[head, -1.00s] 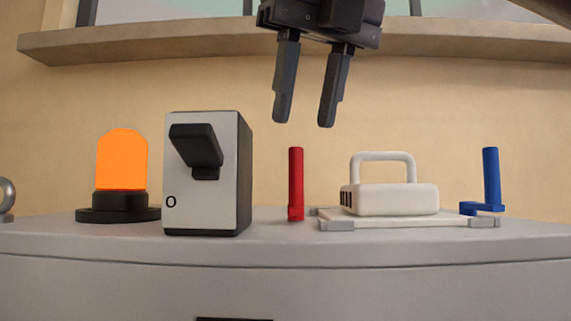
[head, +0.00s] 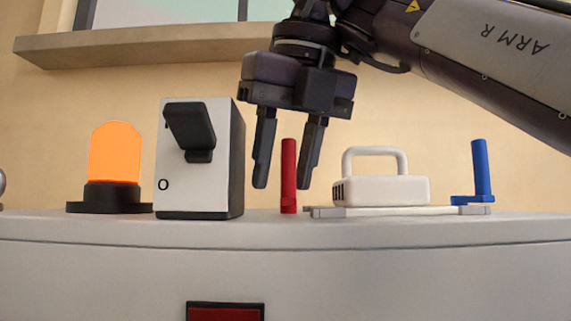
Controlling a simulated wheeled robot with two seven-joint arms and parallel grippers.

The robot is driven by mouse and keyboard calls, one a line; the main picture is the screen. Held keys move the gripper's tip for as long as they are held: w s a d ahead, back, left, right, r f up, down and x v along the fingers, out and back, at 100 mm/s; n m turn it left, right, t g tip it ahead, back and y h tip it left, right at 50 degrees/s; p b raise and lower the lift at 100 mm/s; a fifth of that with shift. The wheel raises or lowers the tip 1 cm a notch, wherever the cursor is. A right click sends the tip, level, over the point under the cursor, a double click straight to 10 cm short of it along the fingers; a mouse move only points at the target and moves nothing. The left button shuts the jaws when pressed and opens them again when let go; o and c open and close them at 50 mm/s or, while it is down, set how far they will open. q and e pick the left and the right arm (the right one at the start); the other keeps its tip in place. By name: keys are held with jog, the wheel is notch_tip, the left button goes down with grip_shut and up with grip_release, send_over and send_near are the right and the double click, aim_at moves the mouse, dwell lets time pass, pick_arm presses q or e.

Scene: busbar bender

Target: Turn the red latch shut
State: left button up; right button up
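The red latch (head: 288,175) stands upright on the grey cabinet top, between the switch box and the white handled block. My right gripper (head: 282,187) points down with its two fingers apart, one to each side of the upper part of the red latch in the picture. I see no finger touching the latch, and the depth between them is hard to judge. My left gripper is not in view.
A switch box (head: 228,160) with a black lever and an orange lamp (head: 115,152) stand left of the latch. A white handled block (head: 380,190) and a blue latch (head: 481,170) stand to the right. A red panel (head: 225,314) shows on the cabinet (head: 400,260) front.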

jog(key=shift+c, duration=0.6)
grip_shut()
